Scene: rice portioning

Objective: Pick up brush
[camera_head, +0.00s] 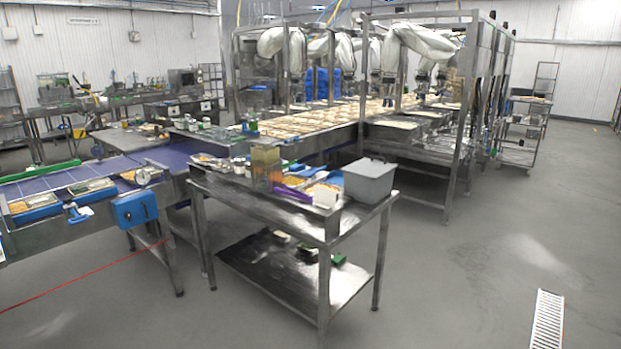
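I cannot make out a brush for certain. A small blue object (76,213) with a handle-like shape sits at the front edge of the conveyor on the left; it is too small to identify. A purple item (293,182) lies among containers on the steel table (225,187) in the middle; its kind is also unclear. Neither of my grippers is in view.
A grey bin (370,180) stands at the table's right end. The table has a lower shelf (290,270). A blue conveyor (70,178) runs along the left. A steel frame with white robot arms (420,40) stands behind. The floor (470,280) at right is clear.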

